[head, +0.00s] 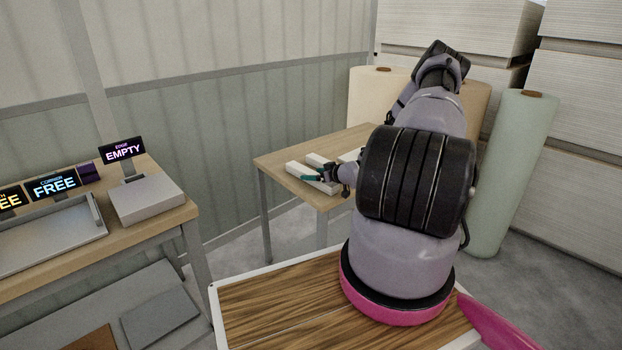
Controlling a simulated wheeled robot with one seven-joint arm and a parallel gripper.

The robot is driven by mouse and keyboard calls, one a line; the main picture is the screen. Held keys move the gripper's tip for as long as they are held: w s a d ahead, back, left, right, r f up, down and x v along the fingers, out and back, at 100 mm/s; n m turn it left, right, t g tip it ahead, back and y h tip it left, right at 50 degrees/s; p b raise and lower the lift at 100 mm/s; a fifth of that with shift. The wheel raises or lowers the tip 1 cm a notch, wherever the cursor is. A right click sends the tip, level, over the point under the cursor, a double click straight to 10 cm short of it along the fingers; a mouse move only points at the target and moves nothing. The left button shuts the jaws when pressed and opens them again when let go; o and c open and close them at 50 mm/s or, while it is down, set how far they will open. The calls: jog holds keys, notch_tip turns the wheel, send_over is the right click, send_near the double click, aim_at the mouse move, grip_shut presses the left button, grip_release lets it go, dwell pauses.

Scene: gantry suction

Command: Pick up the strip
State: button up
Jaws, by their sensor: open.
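Pale strips lie on a small wooden table (273,159) in the middle of the head view. The nearest strip (296,167) runs from the left toward the table's front right. A second strip (314,158) lies just behind it, and a third pale piece (349,155) shows partly behind my arm. My gripper (320,174), with dark and teal fingers, is open at the near strips. The fingers overlap the strips in this view, and I cannot tell whether they touch. My arm hides the right part of the table.
A wooden bench (160,219) at the left holds a grey box (148,198) below an "EMPTY" sign (122,150), a grey tray (50,235) and "FREE" signs (53,185). Large rolls (513,175) and stacked boards (570,130) stand behind at the right.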

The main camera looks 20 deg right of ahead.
jog(key=shift+w+a, duration=0.1)
jog(key=shift+w, duration=0.05)
grip_shut()
